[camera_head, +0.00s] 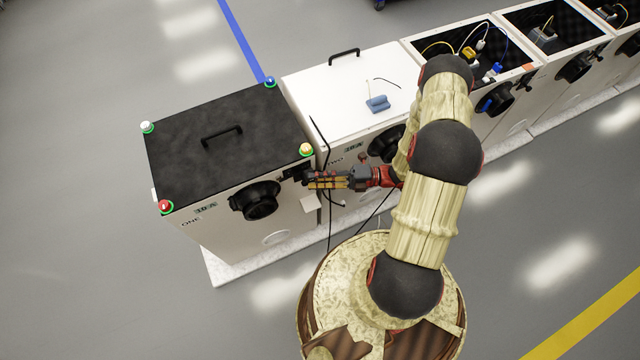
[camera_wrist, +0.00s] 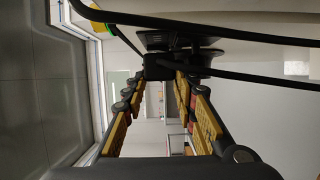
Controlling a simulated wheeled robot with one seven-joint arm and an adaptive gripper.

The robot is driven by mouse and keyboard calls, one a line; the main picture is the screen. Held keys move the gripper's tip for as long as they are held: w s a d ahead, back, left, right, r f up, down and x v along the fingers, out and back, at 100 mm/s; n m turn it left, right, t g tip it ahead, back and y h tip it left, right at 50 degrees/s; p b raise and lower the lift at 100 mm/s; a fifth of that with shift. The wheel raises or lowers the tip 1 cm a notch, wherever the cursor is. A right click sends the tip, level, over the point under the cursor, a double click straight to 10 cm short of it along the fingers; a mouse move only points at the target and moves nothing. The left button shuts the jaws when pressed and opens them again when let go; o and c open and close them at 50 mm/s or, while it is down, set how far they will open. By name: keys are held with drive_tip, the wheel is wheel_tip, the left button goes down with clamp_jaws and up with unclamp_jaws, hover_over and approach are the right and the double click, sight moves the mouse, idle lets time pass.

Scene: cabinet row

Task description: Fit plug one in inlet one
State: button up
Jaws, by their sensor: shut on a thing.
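Cabinet one (camera_head: 220,235), a white box with a dark lid and the word "ONE" on its front, stands at left in the head view. My gripper (camera_head: 312,180) is at the upper right of its front face. In the wrist view my gripper (camera_wrist: 160,88) is shut on a black plug (camera_wrist: 158,67) at the fingertips. The plug shows as a small dark block (camera_head: 292,173) at the front face in the head view. Black cable (camera_wrist: 230,33) crosses the top of the wrist view. The inlet is hidden; I cannot tell whether the plug is seated.
A black round port (camera_head: 255,200) protrudes left of my gripper. A white-topped cabinet (camera_head: 335,85) with a blue object (camera_head: 377,104) stands to the right. Open cabinets with cables continue the row. Black cables (camera_head: 330,215) hang below my gripper. The floor in front is open.

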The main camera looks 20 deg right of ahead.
drive_tip(key=shift+w, duration=0.45)
drive_tip(key=shift+w+d+b, duration=0.1)
drive_tip(key=shift+w+b, duration=0.45)
idle(2.5)
drive_tip(key=o, duration=1.2)
drive_tip(key=shift+o, duration=0.2)
